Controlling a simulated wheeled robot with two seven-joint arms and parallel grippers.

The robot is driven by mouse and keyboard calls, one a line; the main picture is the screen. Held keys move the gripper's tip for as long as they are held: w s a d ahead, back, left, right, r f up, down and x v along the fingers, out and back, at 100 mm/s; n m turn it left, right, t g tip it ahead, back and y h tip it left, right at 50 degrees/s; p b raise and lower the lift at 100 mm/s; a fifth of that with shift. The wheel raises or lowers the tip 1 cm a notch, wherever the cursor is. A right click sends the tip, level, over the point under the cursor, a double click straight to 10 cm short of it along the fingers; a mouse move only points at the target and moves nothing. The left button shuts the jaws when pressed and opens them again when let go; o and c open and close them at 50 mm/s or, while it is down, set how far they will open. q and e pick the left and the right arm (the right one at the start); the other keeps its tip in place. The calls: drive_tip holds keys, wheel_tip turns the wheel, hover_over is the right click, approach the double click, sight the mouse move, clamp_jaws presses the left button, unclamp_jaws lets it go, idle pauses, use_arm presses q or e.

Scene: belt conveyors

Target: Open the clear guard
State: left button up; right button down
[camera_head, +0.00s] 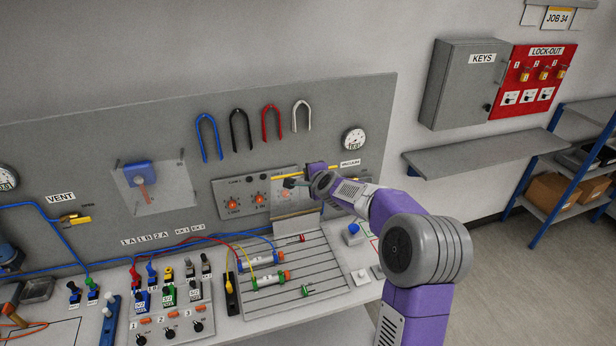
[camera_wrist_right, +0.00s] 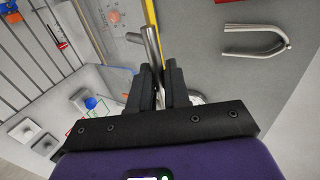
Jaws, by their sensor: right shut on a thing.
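The clear guard (camera_head: 285,204) is a pale see-through plate over the right part of the grey knob panel on the back board. A yellow strip (camera_wrist_right: 132,6) runs along its edge in the right wrist view. My right gripper (camera_head: 291,183) is at the guard's upper edge. In the right wrist view my right gripper (camera_wrist_right: 166,84) is shut on a round metal bar (camera_wrist_right: 151,46) beside the yellow strip, which looks like the guard's handle. My fingers hide part of the bar. I cannot tell how far the guard is tilted. My left gripper is out of view.
A slatted tray (camera_head: 330,262) with cylinders lies below. A blue button (camera_head: 353,229) stands right of it. Coloured hooks (camera_head: 271,122) and a gauge (camera_head: 354,140) are on the board above. A grey shelf (camera_head: 480,157) juts out at the right.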

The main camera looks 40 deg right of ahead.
drive_tip(key=shift+s+f, duration=0.1)
drive_tip(key=shift+f, duration=0.1)
drive_tip(key=c, duration=1.3)
unclamp_jaws()
drive_tip(key=shift+s+a+r, duration=0.15)
drive_tip(key=shift+s+r, duration=0.1)
drive_tip(key=shift+s, duration=0.05)
drive_tip(key=v, duration=0.6)
drive_tip(key=shift+s+a+r+p, duration=0.1)
drive_tip(key=shift+s+r+p, duration=0.1)
drive_tip(key=shift+s+p, duration=0.15)
